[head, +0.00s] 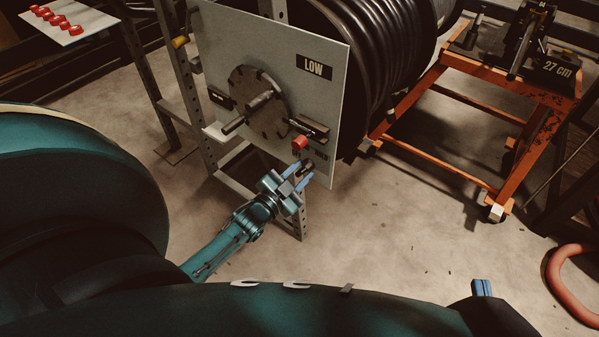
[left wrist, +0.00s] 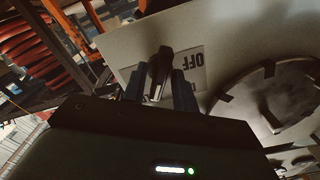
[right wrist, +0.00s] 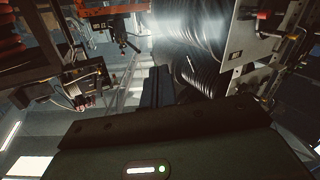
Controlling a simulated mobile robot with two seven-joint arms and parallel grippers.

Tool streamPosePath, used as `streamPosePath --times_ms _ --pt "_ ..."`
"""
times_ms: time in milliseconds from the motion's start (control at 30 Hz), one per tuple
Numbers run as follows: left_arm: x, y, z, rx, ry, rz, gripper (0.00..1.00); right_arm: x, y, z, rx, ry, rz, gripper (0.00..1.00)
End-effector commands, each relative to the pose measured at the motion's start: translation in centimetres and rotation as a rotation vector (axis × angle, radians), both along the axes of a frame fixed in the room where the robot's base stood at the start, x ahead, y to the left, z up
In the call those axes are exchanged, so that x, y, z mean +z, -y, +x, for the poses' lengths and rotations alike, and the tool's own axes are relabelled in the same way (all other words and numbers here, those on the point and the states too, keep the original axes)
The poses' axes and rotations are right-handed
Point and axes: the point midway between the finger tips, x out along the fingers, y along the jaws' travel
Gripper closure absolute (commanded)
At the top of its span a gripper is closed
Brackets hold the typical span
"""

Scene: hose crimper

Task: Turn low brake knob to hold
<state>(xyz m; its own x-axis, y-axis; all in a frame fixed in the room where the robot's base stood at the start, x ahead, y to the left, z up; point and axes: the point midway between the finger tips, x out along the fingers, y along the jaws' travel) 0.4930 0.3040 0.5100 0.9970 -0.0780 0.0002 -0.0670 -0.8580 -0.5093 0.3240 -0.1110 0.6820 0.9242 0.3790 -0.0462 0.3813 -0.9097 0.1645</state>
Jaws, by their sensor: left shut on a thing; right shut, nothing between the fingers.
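The grey panel (head: 322,100) carries a "LOW" sign (head: 314,67). A small black knob (head: 307,166) sits low on it, below a red button (head: 299,143). My left gripper (head: 298,175) reaches up to the knob. In the left wrist view the black knob (left wrist: 158,68) is between the blue fingers of my left gripper (left wrist: 160,90), which are shut on it. A label plate (left wrist: 191,64) beside it reads "OFF"; lower lettering is mostly hidden by a finger. My right gripper (head: 482,287) is at the lower right of the head view, its fingers shut and empty in the right wrist view (right wrist: 157,88).
A dark disc (head: 258,102) with a protruding handle is on the panel, left of the knob. A hose reel (head: 385,50) stands behind the panel. An orange cart (head: 530,165) stands at right, a red hose (head: 570,290) lies at far right. The floor between is mostly clear.

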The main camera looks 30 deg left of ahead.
Motion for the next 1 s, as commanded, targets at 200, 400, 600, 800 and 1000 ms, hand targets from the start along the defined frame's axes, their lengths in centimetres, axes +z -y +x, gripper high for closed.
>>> streamPosePath --times_ms 200,400,600,800,1000 --pt "-0.1 0.0 0.0 -0.001 0.0 0.008 0.94 0.0 0.0 0.0 -0.001 -0.004 -0.002 1.0" --pt "-0.1 0.0 0.0 0.0 -0.001 0.008 0.67 0.0 0.0 0.0 -0.001 -0.003 -0.001 1.0" --pt "0.0 0.0 0.0 0.0 -0.001 0.006 0.65 0.0 0.0 0.0 -0.001 -0.001 0.0 1.0" --pt "0.0 -0.1 -1.0 0.0 -0.003 0.005 0.65 0.2 0.0 0.0 -0.001 -0.008 0.0 1.0" --pt "0.1 -0.4 -4.8 0.0 -0.006 0.004 0.65 0.2 0.4 -0.1 -0.023 -0.09 0.0 1.0"
